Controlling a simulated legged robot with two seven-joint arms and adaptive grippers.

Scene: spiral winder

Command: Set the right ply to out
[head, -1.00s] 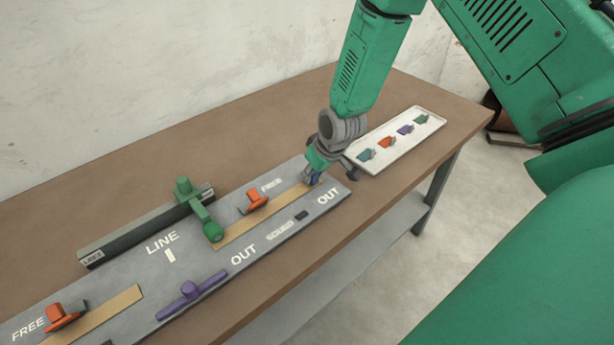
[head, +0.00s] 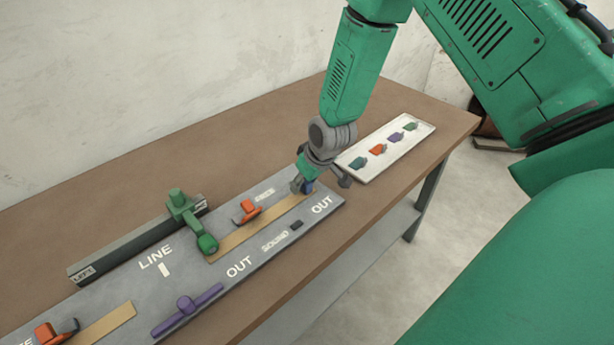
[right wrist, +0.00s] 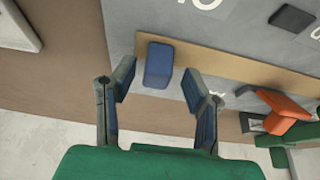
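A grey board on the bench (head: 215,265) carries tan strips and white FREE, OUT and LINE labels. A blue block (right wrist: 158,65) stands at the end of the right tan strip (right wrist: 215,66). In the head view the gripper mostly hides the block. My right gripper (head: 303,184) is low over that end. In the right wrist view my right gripper (right wrist: 158,88) is open, with its fingertips apart, one on each side of the block's near end. An orange piece (head: 247,211) is beside the strip by a FREE label. My left gripper is not in view.
A green lever (head: 193,220) stands left of the right strip, by a dark bar. A purple handle (head: 188,307) lies at the board's front. A white tray (head: 358,175) with several coloured pieces is beyond the gripper. The bench behind the board is clear.

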